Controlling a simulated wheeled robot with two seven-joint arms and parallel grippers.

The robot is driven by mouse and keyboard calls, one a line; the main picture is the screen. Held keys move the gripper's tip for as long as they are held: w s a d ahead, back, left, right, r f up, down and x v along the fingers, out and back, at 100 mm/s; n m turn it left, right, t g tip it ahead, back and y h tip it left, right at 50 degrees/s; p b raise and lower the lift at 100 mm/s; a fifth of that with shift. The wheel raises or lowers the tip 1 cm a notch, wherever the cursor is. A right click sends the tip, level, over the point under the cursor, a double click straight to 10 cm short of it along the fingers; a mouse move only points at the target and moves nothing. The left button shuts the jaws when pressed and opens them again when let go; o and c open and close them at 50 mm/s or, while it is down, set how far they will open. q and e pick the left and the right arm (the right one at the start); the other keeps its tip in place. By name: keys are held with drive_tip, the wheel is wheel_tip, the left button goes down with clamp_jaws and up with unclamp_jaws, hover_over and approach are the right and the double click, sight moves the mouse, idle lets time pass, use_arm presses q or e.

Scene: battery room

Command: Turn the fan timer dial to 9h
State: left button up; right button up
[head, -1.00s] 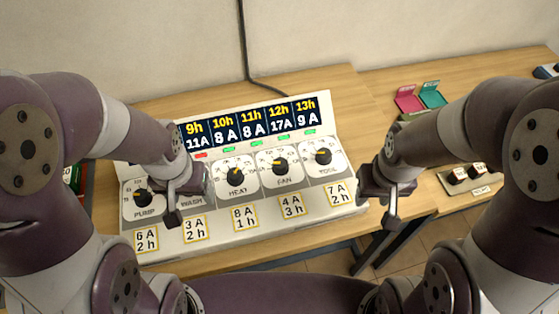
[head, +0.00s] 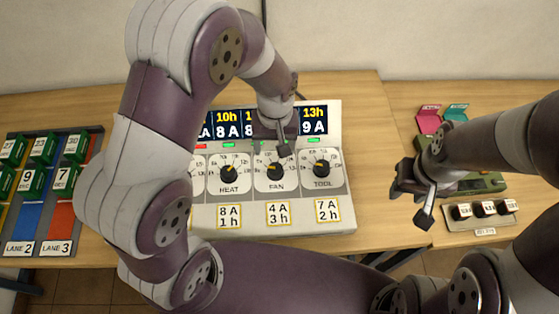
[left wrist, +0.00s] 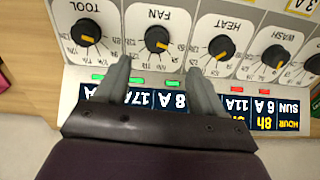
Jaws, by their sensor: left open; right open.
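The fan timer dial (head: 275,171) is a black knob with a yellow pointer on the white panel (head: 290,234), between the heat dial (head: 228,168) and the tool dial (head: 321,169). Its pointer slants up and left in the head view. In the left wrist view, which shows the panel upside down, the fan dial (left wrist: 157,39) lies ahead of and between the fingers. My left gripper (head: 281,143) is open and empty, above the panel just behind the fan dial, apart from it. My right gripper (head: 415,203) is open and empty, right of the panel.
The display strip (head: 313,121) is partly hidden by my left arm. Card 4 A 3 h (head: 278,213) is below the fan dial. A lane rack with green blocks (head: 40,248) stands left. A small box with black knobs (head: 484,222) and pink (head: 428,120) and teal pieces lie right.

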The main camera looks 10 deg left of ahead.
sight(276, 168)
use_arm(q)
drive_tip(key=f, duration=0.6)
drive_tip(key=f+p, duration=0.1)
drive_tip(key=f, duration=0.2)
drive_tip(key=shift+w+d+f, duration=0.25)
drive_tip(key=shift+w+d, duration=0.05)
drive_tip(key=shift+w, duration=0.1)
drive_tip(key=shift+s+a+f, duration=0.25)
drive_tip(key=shift+a+f, duration=0.05)
drive_tip(key=shift+f, duration=0.15)
drive_tip(key=shift+w+d, duration=0.15)
drive_tip(key=shift+c, duration=0.7)
drive_tip(key=c, duration=0.9)
